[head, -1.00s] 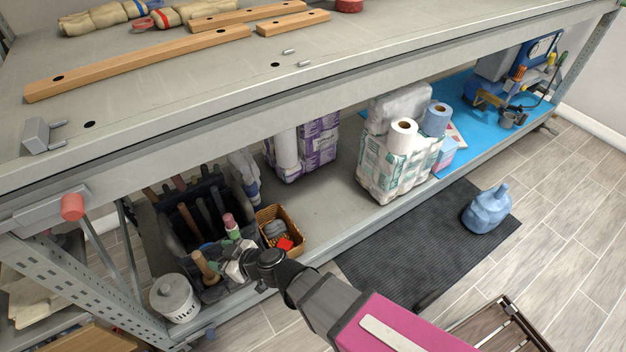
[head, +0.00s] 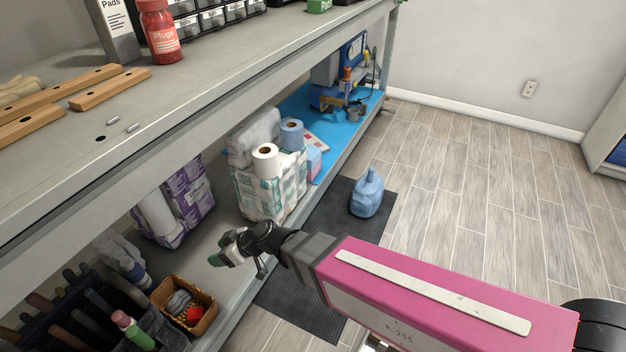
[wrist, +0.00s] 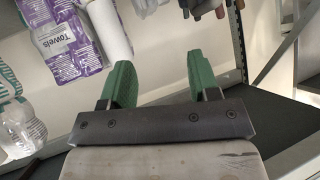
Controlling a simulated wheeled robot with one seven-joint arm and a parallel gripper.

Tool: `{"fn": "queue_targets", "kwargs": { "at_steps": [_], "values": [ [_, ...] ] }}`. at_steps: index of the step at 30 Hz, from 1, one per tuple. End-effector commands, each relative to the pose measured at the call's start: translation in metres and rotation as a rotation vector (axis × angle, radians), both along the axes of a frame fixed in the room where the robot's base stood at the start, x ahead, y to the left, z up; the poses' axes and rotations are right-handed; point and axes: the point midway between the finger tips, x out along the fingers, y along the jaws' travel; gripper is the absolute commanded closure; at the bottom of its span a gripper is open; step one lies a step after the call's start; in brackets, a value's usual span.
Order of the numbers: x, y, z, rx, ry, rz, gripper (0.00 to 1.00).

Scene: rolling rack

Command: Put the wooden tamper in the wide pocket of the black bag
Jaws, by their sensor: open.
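The black bag (head: 165,333) is at the lower left of the head view, cut off by the picture edge. Several tool handles stand in it, and a green-and-pink handled tool (head: 130,330) stands at its right side. I cannot make out the wooden tamper in the current views; the bag's near part, with its front pockets, is outside the frame. My gripper (head: 226,253) is open, up and to the right of the bag. In the wrist view its green fingers (wrist: 160,82) are apart with nothing between them.
A wicker basket (head: 207,321) with a red item sits beside the bag. Purple towel packs (head: 187,205) and paper rolls (head: 262,190) stand farther along the lower shelf. The upper shelf (head: 150,130) overhangs. A blue jug (head: 367,193) stands on a dark mat (head: 300,300). Floor at right is clear.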

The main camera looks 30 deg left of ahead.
Motion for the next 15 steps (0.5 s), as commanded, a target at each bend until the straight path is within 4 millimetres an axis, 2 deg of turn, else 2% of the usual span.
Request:
{"fn": "queue_targets", "kwargs": {
  "at_steps": [1, 3, 8, 15],
  "values": [
    [0.024, -0.005, 0.001, -0.017, 0.003, -0.031, 0.44],
    [0.053, -0.012, 0.000, -0.045, 0.010, -0.065, 0.44],
    [0.119, -0.035, -0.001, -0.114, 0.025, -0.152, 0.44],
    [0.212, -0.081, -0.005, -0.224, 0.055, -0.295, 0.44]
  ]
}}
